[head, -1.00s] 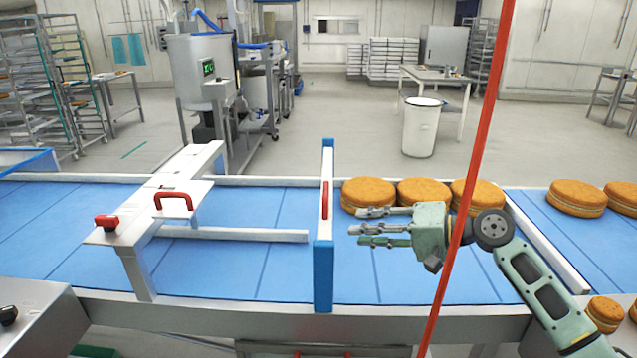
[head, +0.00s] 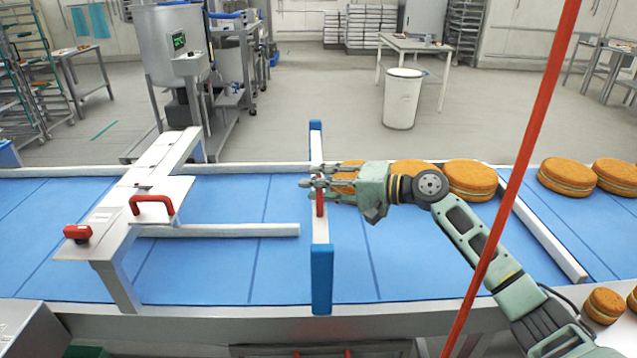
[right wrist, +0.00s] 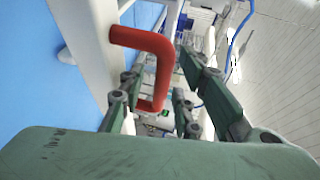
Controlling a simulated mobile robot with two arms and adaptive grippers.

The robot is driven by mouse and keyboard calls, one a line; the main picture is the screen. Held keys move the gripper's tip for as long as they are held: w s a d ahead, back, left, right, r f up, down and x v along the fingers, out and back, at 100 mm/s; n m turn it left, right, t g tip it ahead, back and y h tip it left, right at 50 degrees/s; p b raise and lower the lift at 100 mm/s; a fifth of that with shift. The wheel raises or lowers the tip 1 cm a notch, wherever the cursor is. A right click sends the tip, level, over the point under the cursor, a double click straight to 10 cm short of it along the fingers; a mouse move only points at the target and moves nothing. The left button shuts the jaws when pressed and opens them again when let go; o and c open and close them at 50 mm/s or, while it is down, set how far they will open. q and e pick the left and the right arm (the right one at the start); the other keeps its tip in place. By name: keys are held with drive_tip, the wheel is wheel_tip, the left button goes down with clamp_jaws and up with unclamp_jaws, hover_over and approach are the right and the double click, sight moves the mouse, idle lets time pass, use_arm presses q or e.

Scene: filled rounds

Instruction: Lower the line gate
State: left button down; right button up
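The line gate (head: 319,230) is a white bar with blue ends that spans the blue conveyor. A red handle (head: 320,204) is fixed to it near its middle. My right gripper (head: 312,189) is at this handle, reaching in from the right. In the right wrist view the red handle (right wrist: 161,68) lies between the open green fingers, with gaps on both sides. The fingers partly hide the handle in the head view. My left gripper is not in view.
A white bridge (head: 112,222) with its own red handle (head: 152,204) and a red button (head: 77,232) crosses the belt at left. Several round filled cakes (head: 470,178) lie right of the gate. A red slanting line (head: 520,160) passes before my right arm.

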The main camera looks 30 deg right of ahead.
clamp_jaws()
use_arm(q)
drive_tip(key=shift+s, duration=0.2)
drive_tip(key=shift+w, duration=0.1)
